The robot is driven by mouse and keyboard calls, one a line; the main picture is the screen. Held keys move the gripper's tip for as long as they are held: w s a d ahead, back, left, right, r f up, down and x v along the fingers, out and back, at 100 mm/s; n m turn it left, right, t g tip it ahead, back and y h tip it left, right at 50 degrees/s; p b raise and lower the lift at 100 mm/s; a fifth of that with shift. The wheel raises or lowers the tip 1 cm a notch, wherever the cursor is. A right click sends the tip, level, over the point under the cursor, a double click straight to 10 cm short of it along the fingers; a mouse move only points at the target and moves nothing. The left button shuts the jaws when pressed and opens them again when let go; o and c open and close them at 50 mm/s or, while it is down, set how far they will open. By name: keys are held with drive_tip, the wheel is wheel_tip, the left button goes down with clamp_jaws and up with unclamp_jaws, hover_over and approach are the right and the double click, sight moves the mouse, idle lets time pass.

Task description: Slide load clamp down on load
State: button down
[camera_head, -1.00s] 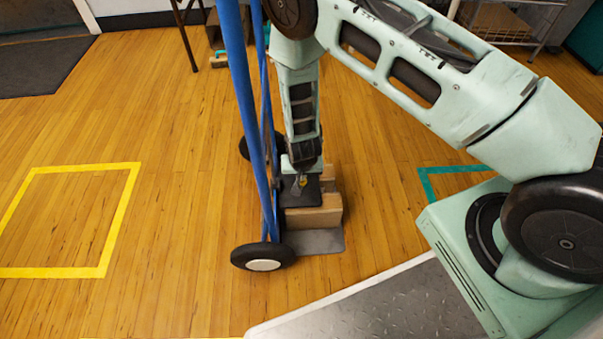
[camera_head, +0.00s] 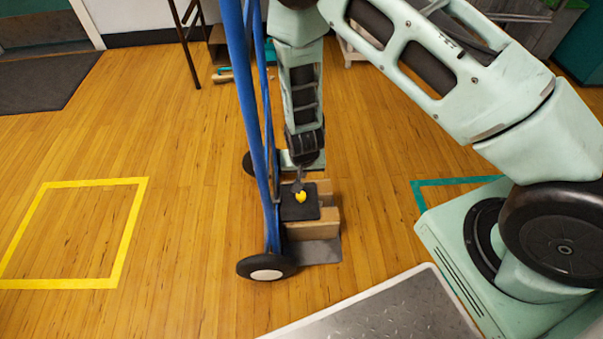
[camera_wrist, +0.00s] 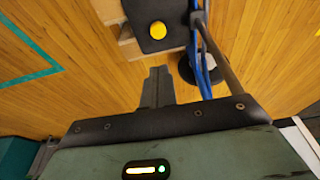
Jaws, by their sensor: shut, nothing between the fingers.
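The load clamp, a dark plate (camera_head: 299,213) with a yellow knob (camera_head: 301,197), lies over the brown load (camera_head: 318,229) on a blue hand truck (camera_head: 256,150). I cannot tell whether the plate presses on the load. My gripper (camera_head: 299,182) hangs just behind the knob, its fingers shut and empty. In the wrist view the shut fingers (camera_wrist: 157,72) point toward the clamp plate (camera_wrist: 143,12) and its yellow knob (camera_wrist: 157,30), with a gap between them. Part of the load shows beside the plate.
The hand truck's black wheel (camera_head: 266,267) and grey toe plate (camera_head: 315,252) rest on the wood floor. Blue uprights stand close left of my gripper. Yellow tape (camera_head: 112,182) outlines clear floor at left; teal tape (camera_head: 450,181) lies at right.

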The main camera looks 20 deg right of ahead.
sight(301, 196)
drive_tip(key=b+x, duration=0.4)
drive_tip(key=b, duration=0.2)
drive_tip(key=b+x, duration=0.3)
drive_tip(key=b, duration=0.3)
drive_tip(key=s+b+x, duration=0.1)
drive_tip(key=b+x, duration=0.3)
drive_tip(key=b, duration=0.2)
drive_tip(key=shift+a+f, duration=0.35)
drive_tip(key=shift+f, duration=0.15)
drive_tip(key=shift+f+b, duration=0.6)
drive_tip(key=shift+f, duration=0.05)
drive_tip(key=shift+p, duration=0.3)
drive_tip(key=shift+f, duration=0.55)
